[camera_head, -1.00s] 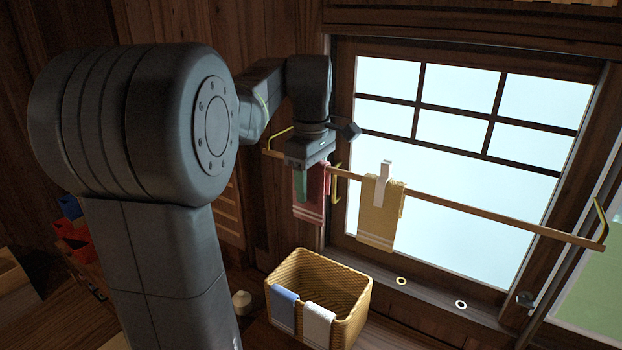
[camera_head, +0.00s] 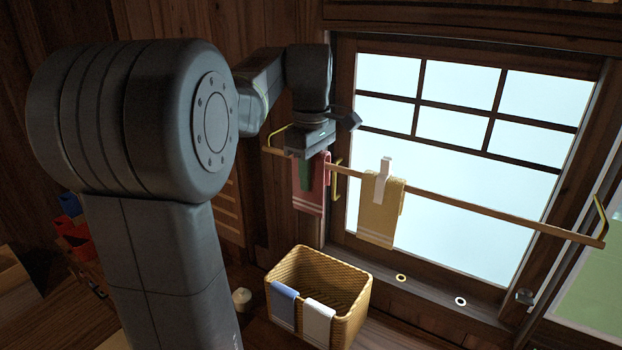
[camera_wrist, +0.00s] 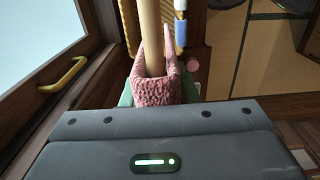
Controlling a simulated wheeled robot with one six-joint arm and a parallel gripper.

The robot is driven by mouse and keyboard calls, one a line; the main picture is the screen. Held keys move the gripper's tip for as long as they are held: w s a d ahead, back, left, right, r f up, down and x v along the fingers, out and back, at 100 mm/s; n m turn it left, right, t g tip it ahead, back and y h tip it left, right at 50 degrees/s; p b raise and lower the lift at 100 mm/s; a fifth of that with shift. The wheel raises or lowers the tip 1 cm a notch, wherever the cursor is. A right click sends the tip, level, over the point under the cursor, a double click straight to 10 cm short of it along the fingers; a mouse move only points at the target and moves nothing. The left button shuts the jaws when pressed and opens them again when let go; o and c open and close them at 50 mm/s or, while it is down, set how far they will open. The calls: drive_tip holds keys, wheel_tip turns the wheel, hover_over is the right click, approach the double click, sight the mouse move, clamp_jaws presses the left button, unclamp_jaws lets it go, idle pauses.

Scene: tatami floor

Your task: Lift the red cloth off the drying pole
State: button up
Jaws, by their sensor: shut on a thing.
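The red cloth (camera_head: 318,190) hangs folded at the left part of the drying pole (camera_head: 470,210), with white stripes near its lower edge. My gripper (camera_head: 306,178) is over it from above, its green fingers shut on the cloth. In the wrist view the cloth (camera_wrist: 152,94) is bunched between the fingers, and the pole (camera_wrist: 150,35) runs into its fold. I cannot tell whether the cloth still touches the pole. Part of the cloth is hidden behind the green finger in the head view.
A yellow cloth (camera_head: 379,222) hangs farther right, held by a white clip (camera_head: 383,178). A yellow bracket (camera_head: 337,180) is close right of the red cloth. Below stands a wicker basket (camera_head: 350,318) with a blue cloth (camera_head: 283,304) and a white cloth (camera_head: 318,322) over its rim. The window is behind.

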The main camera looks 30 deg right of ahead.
wheel_tip(320, 180, up, 15)
drive_tip(key=shift+f+p, duration=0.2)
drive_tip(key=shift+p, duration=0.55)
drive_tip(key=shift+r+p, duration=1)
drive_tip(key=shift+p, duration=0.05)
